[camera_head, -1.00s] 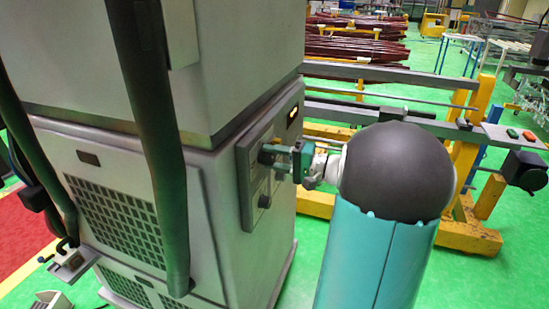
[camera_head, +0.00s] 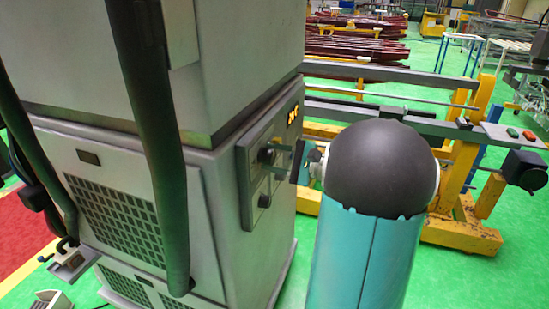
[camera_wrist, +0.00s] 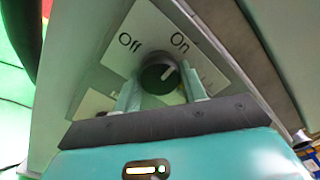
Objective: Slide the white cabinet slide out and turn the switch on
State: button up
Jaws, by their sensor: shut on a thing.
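The switch is a dark round knob (camera_wrist: 157,76) on a pale plate marked "Off" and "On" in the wrist view. Its white pointer line leans toward "On". In the head view the upper dark knob (camera_head: 267,155) sits on a panel on the cabinet's right face. My gripper (camera_wrist: 163,92) is shut on the knob, one finger on each side. In the head view my gripper (camera_head: 293,160) is at the panel, partly hidden by my arm. The tall grey-white cabinet (camera_head: 215,215) fills the left; I cannot tell which part is the slide.
A lower knob (camera_head: 264,200) sits below the upper one. An orange-yellow indicator (camera_head: 293,115) shows above the panel. A thick dark hose (camera_head: 160,150) hangs in front of the cabinet. A yellow-framed rack (camera_head: 465,190) stands behind my arm. Green floor (camera_head: 500,275) is open at right.

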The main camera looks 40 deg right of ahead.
jog(key=shift+m, duration=0.3)
jog(key=o, duration=1)
jog(key=shift+c, duration=0.2)
jog(key=v, duration=1.4)
jog(key=shift+a+f, duration=0.1)
